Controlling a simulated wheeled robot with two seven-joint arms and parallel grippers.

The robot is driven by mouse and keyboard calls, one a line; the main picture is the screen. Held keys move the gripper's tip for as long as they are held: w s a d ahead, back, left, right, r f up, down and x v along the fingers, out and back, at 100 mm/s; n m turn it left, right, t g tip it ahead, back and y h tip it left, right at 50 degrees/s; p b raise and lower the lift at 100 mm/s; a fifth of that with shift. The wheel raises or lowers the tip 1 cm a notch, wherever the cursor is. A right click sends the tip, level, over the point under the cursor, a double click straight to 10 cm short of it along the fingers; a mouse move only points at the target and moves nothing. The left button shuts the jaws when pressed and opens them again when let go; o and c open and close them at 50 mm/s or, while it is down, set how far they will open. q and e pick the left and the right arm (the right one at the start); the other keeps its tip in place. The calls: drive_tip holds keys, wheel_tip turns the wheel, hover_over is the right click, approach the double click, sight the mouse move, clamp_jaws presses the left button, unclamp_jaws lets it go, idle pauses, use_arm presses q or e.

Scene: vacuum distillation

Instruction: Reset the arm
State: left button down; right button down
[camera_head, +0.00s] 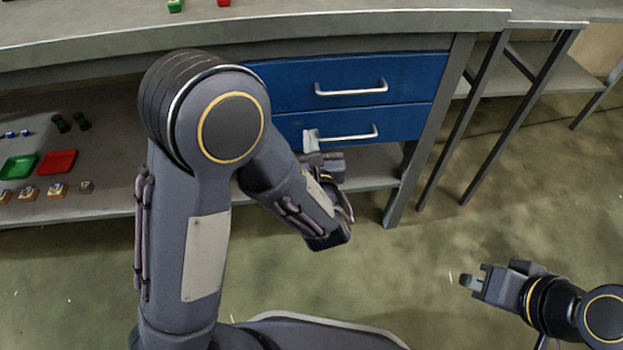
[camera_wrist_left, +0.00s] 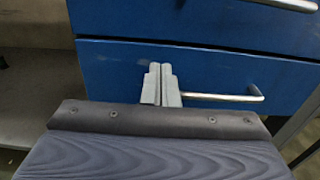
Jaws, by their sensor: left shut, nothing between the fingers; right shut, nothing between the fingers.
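My left gripper (camera_head: 311,140) is shut and empty. It is in front of the lower blue drawer (camera_head: 395,121), near the left end of that drawer's handle (camera_head: 350,136). In the left wrist view its closed fingers (camera_wrist_left: 161,85) overlap the lower drawer front (camera_wrist_left: 115,72), just left of the handle (camera_wrist_left: 235,97); I cannot tell whether they touch it. My left arm rises and bends at the elbow in the head view. My right gripper (camera_head: 471,282) is shut and empty over the floor at the lower right.
The upper drawer (camera_head: 415,75) appears shut under the grey table top (camera_head: 380,24). A lower shelf (camera_head: 105,205) holds a green tray (camera_head: 18,167), a red tray (camera_head: 57,162) and small parts. Table legs (camera_head: 440,140) stand right of the drawers. Floor between my grippers is clear.

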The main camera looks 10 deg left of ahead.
use_arm(q)
drive_tip(key=d+p+v, duration=0.1)
drive_tip(key=v, duration=0.6)
drive_tip(key=s+a+n+g+y, duration=0.35)
drive_tip(key=a+n+g, duration=0.2)
drive_tip(key=a, duration=0.35)
drive_tip(key=s+a+n+g+y, duration=0.2)
drive_tip(key=s+a+n+g, duration=0.25)
drive_tip(key=a+n, duration=0.3)
drive_tip(key=s+f+n+g+h, duration=0.3)
drive_tip(key=s+n+g+h, duration=0.3)
drive_tip(key=s+n+h, duration=0.55)
wheel_tip(320, 180, up, 41)
drive_tip(key=d+n+t+h+p, duration=0.1)
drive_tip(key=n+p, duration=0.3)
drive_tip(key=p, duration=1.3)
drive_tip(key=w+d+n+t+h+p, duration=0.1)
drive_tip(key=n+p, duration=0.4)
drive_tip(key=p, duration=1.3)
drive_tip(key=shift+d+t+h, duration=0.45)
drive_tip(key=shift+t+h, duration=0.25)
drive_tip(key=shift+t, duration=0.5)
drive_tip(key=shift+f+n, duration=0.1)
drive_tip(key=shift+n, duration=0.15)
